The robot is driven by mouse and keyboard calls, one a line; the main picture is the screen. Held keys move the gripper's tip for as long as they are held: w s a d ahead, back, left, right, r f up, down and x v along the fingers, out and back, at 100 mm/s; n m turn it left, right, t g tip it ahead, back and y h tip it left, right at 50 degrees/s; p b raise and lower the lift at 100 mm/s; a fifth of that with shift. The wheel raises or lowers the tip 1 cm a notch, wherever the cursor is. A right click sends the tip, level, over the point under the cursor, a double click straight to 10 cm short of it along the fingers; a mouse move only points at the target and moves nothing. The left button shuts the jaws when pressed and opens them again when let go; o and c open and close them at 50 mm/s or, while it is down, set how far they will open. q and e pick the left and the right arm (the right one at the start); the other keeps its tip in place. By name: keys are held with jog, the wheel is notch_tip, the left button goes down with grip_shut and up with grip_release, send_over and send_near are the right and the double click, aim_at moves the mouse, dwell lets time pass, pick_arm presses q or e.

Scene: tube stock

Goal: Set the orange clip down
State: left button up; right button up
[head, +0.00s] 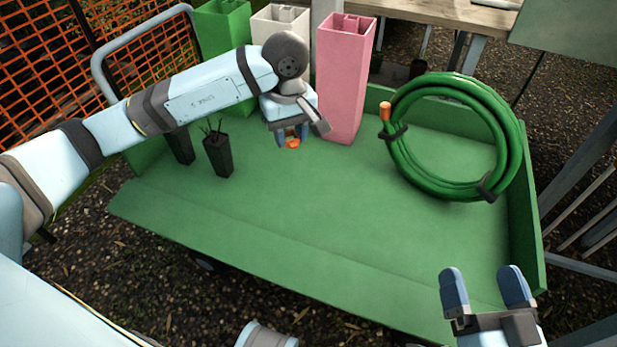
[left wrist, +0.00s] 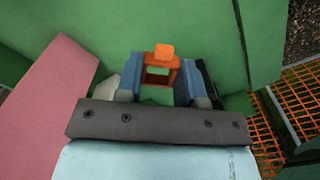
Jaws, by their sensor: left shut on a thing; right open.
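The small orange clip (head: 292,143) is between the fingertips of my left gripper (head: 291,134), over the back middle of the green cart bed (head: 270,220). In the left wrist view the clip (left wrist: 161,68) is a square orange frame with a tab, held between the blue fingers of my left gripper (left wrist: 160,82). My left gripper is shut on it. I cannot tell whether the clip touches the bed. My right gripper (head: 488,290) is open and empty at the lower right, near the cart's front right corner.
A pink tube (head: 343,80) stands just right of my left gripper. A white tube (head: 282,22) and a green tube (head: 222,25) stand behind. Two black pots (head: 217,155) are at the left. A coiled green hose (head: 440,185) fills the right. The bed's middle is clear.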

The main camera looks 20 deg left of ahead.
pick_arm(q)
jog(key=b, duration=0.3)
send_over(294, 195)
notch_tip(294, 195, down, 13)
jog(key=shift+r, duration=0.1)
notch_tip(294, 195, down, 4)
jog(key=shift+f+b, duration=0.25)
jog(key=shift+b, duration=0.7)
jog(key=shift+r, duration=0.1)
pick_arm(e)
notch_tip(294, 195, down, 8)
jog(key=n+g, duration=0.1)
jog(key=g, duration=0.2)
jog(key=shift+a+r, duration=0.15)
jog(key=shift+a, duration=0.2)
jog(key=shift+w, duration=0.1)
pick_arm(q)
jog(key=shift+f, duration=0.25)
jog(key=o, duration=0.9)
jog(key=shift+r, duration=0.1)
pick_arm(e)
jog(key=shift+w, duration=0.1)
pick_arm(q)
jog(key=shift+r, duration=0.1)
pick_arm(e)
jog(key=shift+r, duration=0.1)
